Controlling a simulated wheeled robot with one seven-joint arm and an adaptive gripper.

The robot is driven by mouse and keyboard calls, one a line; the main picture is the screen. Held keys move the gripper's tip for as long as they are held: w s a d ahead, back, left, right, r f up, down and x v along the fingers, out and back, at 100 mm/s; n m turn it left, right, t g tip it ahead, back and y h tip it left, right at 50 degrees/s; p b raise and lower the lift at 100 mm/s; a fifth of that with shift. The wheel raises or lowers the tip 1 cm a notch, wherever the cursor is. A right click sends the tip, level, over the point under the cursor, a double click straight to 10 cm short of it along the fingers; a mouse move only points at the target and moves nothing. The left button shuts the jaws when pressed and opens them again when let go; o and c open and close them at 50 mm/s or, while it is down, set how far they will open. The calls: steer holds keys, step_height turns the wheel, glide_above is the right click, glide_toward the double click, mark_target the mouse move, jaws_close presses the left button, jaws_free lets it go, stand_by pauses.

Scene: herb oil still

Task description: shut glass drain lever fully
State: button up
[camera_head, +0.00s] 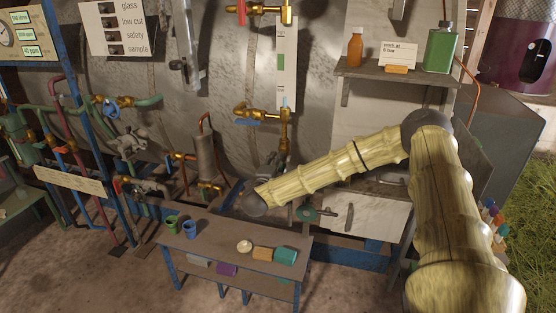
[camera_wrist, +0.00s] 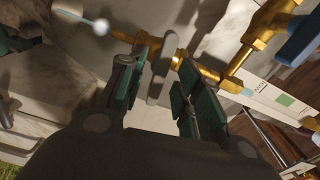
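A flat grey lever (camera_wrist: 162,68), which looks like the glass drain lever, sits on a brass pipe in the wrist view. My gripper (camera_wrist: 160,74) is open, with one dark green finger on each side of the lever. Gaps show between lever and fingers. In the head view the brass fitting (camera_head: 285,144) below the gauge strip (camera_head: 286,65) is close to the end of my arm; the lever itself is too small to tell there. The gauge strip also shows in the wrist view (camera_wrist: 272,98).
A blue-handled brass valve (camera_head: 258,113) is just above; its blue handle is near in the wrist view (camera_wrist: 303,38). A low table (camera_head: 215,253) with cups and small blocks stands in front. A shelf (camera_head: 390,75) with bottles is at right. Pipes crowd the left.

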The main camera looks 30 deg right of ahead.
steer(key=shift+x, duration=0.8)
jaws_close()
steer(key=shift+f, duration=0.1)
steer(key=m+b, duration=0.1)
steer(key=b, duration=0.2)
steer(key=shift+m, duration=0.4)
